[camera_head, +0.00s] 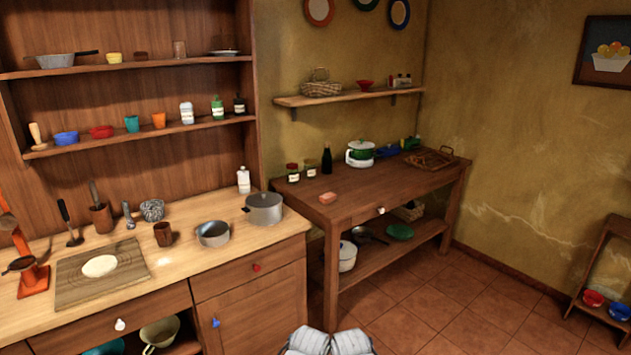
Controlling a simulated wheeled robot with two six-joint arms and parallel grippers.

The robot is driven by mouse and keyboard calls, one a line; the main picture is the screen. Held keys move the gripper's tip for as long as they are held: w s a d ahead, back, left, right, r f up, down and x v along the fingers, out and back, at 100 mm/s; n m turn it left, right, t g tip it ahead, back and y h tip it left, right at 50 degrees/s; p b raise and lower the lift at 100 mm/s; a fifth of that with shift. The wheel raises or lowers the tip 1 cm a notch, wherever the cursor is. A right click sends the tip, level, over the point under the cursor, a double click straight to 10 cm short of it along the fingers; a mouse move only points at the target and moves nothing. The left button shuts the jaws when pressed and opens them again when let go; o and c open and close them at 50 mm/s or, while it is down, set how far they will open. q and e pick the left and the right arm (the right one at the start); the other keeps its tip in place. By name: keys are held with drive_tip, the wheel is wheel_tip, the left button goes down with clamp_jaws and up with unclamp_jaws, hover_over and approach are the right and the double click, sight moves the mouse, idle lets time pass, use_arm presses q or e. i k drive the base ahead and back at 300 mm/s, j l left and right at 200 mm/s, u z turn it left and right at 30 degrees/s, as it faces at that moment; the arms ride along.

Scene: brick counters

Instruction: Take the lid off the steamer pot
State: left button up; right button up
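A white and green lidded pot (360,154) stands upright on the dark wooden table, near the wall; it looks like the steamer pot. Its lid (361,144) is on, with a small knob on top. A grey lidded pot (264,209) stands at the right end of the light counter, also with its lid on. Neither gripper can be made out. Only white parts of my own body show at the bottom edge, far from both pots.
A dark bottle (327,160) and jars stand left of the white and green pot, a wicker tray (431,158) right of it. An open grey pot (213,234) stands on the counter. The tiled floor (450,310) is clear.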

sight(260, 200)
drive_tip(key=i+l+u, duration=0.1)
drive_tip(key=i+u, duration=0.25)
drive_tip(key=i, duration=0.2)
drive_tip(key=i+l+u, duration=0.3)
drive_tip(key=i, duration=0.2)
drive_tip(key=i+l+u, duration=0.35)
drive_tip(key=i, duration=0.15)
